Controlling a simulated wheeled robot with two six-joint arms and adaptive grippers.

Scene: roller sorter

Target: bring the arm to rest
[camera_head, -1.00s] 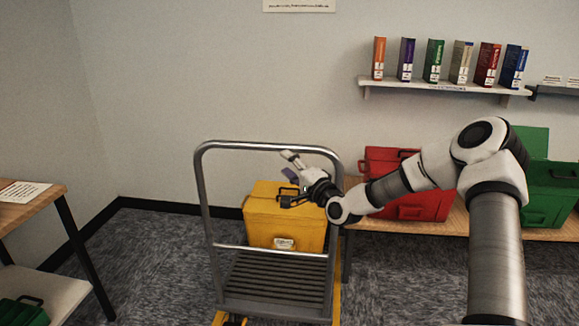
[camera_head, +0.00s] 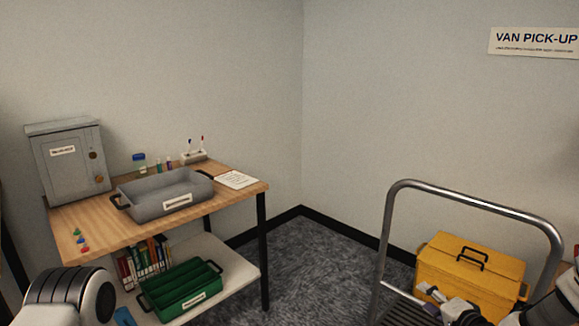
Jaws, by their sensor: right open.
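My right gripper (camera_head: 428,300) shows at the lower right, in front of the yellow case (camera_head: 468,262). Its fingers are apart with nothing seen between them. Its arm runs off the bottom right corner. I cannot tell whether the fingers touch the case. A white and dark link of my left arm shows at the lower left corner; its gripper is out of view.
The yellow case stands on a trolley with a grey tube handle (camera_head: 476,201). At left, a wooden table (camera_head: 240,194) bears a grey tray (camera_head: 148,212) and a metal cabinet (camera_head: 70,165). A green crate (camera_head: 180,288) sits on its lower shelf. Carpet between is clear.

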